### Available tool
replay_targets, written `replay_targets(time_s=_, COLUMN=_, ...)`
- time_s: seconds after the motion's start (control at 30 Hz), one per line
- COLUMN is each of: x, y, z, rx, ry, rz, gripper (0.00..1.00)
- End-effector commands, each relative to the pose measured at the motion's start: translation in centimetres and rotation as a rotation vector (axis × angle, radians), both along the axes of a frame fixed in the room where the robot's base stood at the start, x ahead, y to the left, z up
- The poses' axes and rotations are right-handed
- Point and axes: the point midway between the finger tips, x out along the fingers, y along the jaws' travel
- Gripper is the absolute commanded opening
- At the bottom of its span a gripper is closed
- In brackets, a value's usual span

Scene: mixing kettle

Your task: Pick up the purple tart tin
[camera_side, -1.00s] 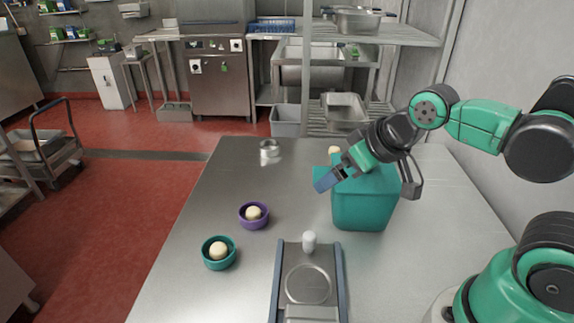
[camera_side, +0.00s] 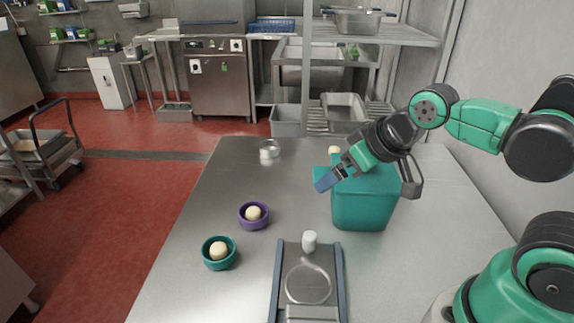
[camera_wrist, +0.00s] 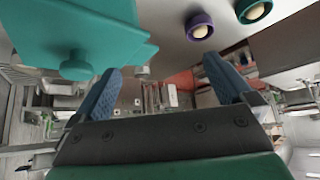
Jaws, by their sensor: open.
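The purple tart tin (camera_side: 254,224) stands upright on the steel table with a pale ball of dough (camera_side: 253,213) in it. It also shows near the top of the wrist view (camera_wrist: 200,35). My gripper (camera_side: 323,184) is to the right of the tin and above the table, in front of the teal container's upper left side. In the wrist view its two blue fingers (camera_wrist: 163,85) are spread apart with nothing between them.
A teal tin (camera_side: 218,261) with a pale ball is nearer the front left. A large teal container (camera_side: 362,210) stands right of the purple tin. A metal tray device (camera_side: 308,285) with a white knob lies in front. A small silver tin (camera_side: 269,149) is at the back.

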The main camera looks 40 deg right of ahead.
Motion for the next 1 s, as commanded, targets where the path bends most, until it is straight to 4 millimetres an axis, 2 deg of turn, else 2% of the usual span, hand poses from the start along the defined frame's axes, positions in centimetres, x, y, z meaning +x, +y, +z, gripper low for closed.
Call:
replay_targets(time_s=0.4, x=0.1, y=0.0, z=0.0, rx=0.000, ry=0.001, rz=0.002, gripper=1.00)
replay_targets(time_s=0.53, x=0.9, y=0.4, z=0.2, rx=-0.005, ry=0.017, rz=0.037, gripper=1.00)
replay_targets(time_s=0.77, x=5.2, y=2.2, z=-0.6, rx=-0.032, ry=0.091, rz=0.215, gripper=1.00)
replay_targets(time_s=1.0, x=9.9, y=4.7, z=-4.3, rx=-0.052, ry=0.160, rz=0.434, gripper=1.00)
